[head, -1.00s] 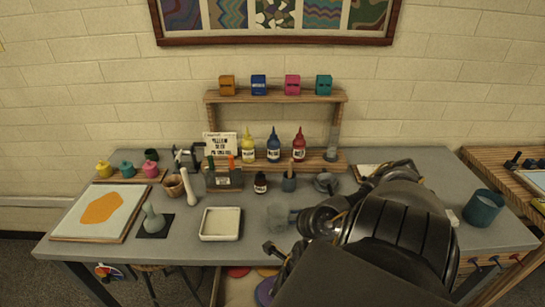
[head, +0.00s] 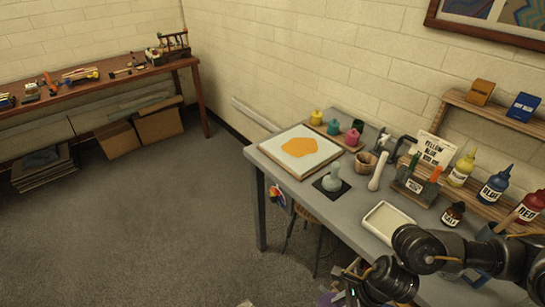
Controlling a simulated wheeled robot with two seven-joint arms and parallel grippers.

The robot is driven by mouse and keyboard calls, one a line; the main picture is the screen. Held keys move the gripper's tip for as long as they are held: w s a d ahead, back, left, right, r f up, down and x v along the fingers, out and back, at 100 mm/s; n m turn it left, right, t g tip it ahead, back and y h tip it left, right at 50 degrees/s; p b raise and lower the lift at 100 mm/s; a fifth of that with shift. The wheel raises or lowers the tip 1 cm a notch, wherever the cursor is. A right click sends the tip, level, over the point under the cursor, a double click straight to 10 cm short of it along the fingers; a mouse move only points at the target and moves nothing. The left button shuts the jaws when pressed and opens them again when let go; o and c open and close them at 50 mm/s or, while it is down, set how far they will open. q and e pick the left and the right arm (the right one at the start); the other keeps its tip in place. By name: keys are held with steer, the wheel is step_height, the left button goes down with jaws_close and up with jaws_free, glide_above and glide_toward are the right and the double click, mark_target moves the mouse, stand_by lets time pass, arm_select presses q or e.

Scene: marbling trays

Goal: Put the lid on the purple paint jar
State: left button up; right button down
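I cannot make out a purple paint jar or a loose lid for it in the head view. Small lidded jars stand on a wooden strip at the table's back left: a yellow jar (head: 316,117), a teal jar (head: 333,127) and a pink jar (head: 352,138). A dark, roundish item (head: 357,125) sits just behind them. My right gripper (head: 352,292) is at the bottom edge, low beside the table's front edge, well apart from the jars. Its fingers are partly cut off, so its opening is unclear. My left gripper is out of view.
Floor to the left is clear.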

mark_target(327, 299)
steer(key=w+n, duration=0.1)
steer(key=w+n+g, duration=0.1)
steer(key=n, duration=0.1)
steer(key=w+n+b, duration=0.1)
steer(key=shift+w+a+r+n+g, duration=0.2)
steer(key=shift+w+r+n+g, duration=0.05)
steer(key=shift+n+g, duration=0.15)
steer(key=w+d+r+n+g, duration=0.2)
steer(key=w+d+r+n, duration=0.1)
steer(key=w+n, duration=0.2)
steer(key=shift+r+h+b, duration=0.25)
steer(key=shift+h+b, duration=0.15)
steer(key=shift+b, duration=0.05)
